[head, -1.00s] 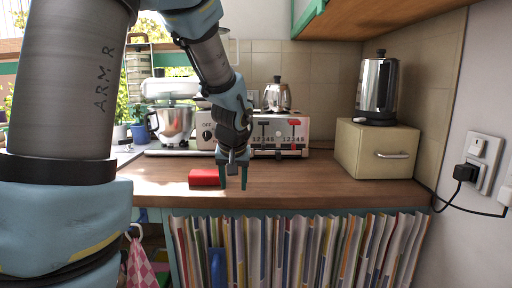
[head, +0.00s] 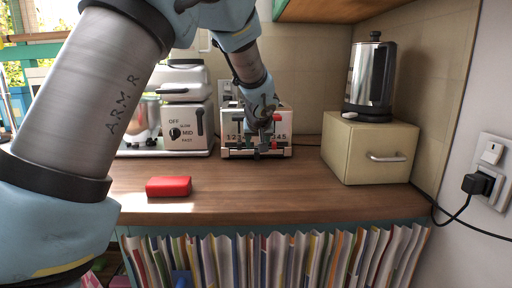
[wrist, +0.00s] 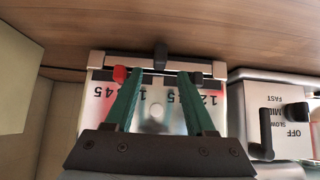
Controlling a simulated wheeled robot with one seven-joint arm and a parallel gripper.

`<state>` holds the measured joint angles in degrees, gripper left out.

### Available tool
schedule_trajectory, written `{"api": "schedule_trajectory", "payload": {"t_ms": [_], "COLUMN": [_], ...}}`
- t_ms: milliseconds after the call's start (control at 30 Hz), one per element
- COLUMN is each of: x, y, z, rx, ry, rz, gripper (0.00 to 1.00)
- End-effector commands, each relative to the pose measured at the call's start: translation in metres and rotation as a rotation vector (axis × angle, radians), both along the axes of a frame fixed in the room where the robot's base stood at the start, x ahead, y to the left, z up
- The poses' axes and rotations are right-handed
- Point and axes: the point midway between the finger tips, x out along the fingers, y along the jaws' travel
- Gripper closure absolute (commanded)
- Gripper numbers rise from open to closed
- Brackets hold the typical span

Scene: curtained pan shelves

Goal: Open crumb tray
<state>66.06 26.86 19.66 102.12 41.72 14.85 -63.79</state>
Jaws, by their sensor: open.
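The toaster (head: 232,138) is a pale metal box with numbers and levers on its front, at the back of the counter. It fills the middle of the wrist view (wrist: 156,119), upside down. The crumb tray (wrist: 105,60) shows as a metal strip along the toaster's base, with a black knob (wrist: 161,56) at its middle. It looks shut. My gripper (wrist: 161,73) is open and empty, its two green fingers spread in front of the toaster's face, one to each side of the knob. In the head view my gripper (head: 263,147) partly covers the toaster front; contact is unclear.
A white stand mixer (head: 185,110) stands left of the toaster. A cream bread box (head: 366,147) with a kettle (head: 371,78) on top stands to the right. A red block (head: 169,186) lies on the front left counter. The counter's middle front is clear.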

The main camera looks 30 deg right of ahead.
Motion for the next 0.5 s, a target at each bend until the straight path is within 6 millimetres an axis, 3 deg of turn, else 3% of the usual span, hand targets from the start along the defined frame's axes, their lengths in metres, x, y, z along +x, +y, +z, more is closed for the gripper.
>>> {"api": "schedule_trajectory", "payload": {"t_ms": [233,500], "x": [0.022,0.028], "y": [-0.010,-0.013], "z": [-0.023,-0.031], "rx": [0.002,-0.001], "ry": [0.000,0.000], "rz": [0.000,-0.001], "gripper": [0.45,0.45]}}
